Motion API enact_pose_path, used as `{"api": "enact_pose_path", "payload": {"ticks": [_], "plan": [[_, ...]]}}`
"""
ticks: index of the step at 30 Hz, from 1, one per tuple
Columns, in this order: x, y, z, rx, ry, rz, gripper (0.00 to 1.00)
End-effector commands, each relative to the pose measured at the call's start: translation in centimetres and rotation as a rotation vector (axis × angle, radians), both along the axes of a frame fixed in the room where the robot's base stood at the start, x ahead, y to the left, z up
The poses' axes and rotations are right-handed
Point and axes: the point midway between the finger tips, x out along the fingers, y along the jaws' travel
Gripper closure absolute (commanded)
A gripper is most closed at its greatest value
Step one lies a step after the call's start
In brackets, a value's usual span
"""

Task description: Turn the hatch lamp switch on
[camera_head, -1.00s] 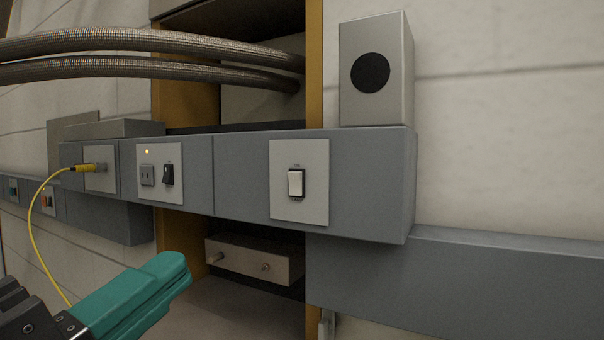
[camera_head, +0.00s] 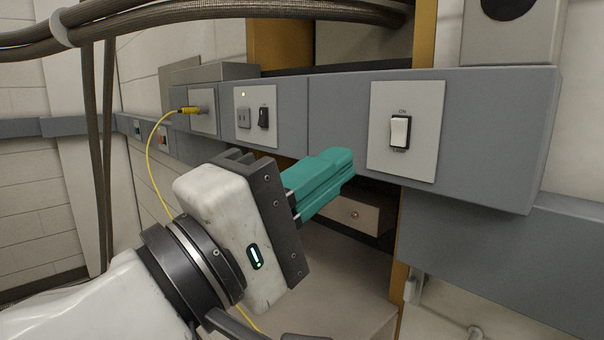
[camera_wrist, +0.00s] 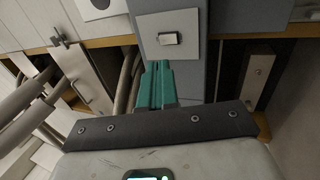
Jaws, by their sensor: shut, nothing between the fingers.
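A white rocker switch (camera_head: 399,131) in a dark frame sits on a light square plate (camera_head: 384,153) on the grey wall trunking. The plate has "ON" above the rocker and small lettering below that I cannot read surely. In the wrist view the rocker (camera_wrist: 170,39) shows on its plate just beyond the fingertips. My gripper (camera_head: 345,163) has teal fingers, shut together with nothing between them. The fingertips are left of and a little below the rocker in the head view, apart from it. My gripper (camera_wrist: 157,66) also shows in the wrist view, pointing towards the plate.
Left along the trunking (camera_head: 330,110) are a black rocker switch (camera_head: 263,117) beside a socket (camera_head: 243,118) and a yellow cable plug (camera_head: 189,110). A grey box (camera_head: 512,40) stands on top. Braided hoses (camera_head: 250,15) cross above. A small metal box (camera_head: 356,214) sits below.

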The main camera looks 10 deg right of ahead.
Motion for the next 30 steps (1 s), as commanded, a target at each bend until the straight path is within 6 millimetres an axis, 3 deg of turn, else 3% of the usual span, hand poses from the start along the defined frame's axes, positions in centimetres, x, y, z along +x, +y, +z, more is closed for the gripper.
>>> {"api": "enact_pose_path", "payload": {"ticks": [6, 12, 18, 30], "plan": [[2.1, -3.7, 1.6, 0.001, 0.001, -0.003, 1.0], [3.5, -6.1, 2.5, 0.001, 0.0, -0.002, 1.0], [4.1, -7.2, 2.8, 0.0, 0.0, 0.0, 1.0], [4.3, -7.4, 2.9, 0.0, 0.0, 0.0, 1.0]]}}
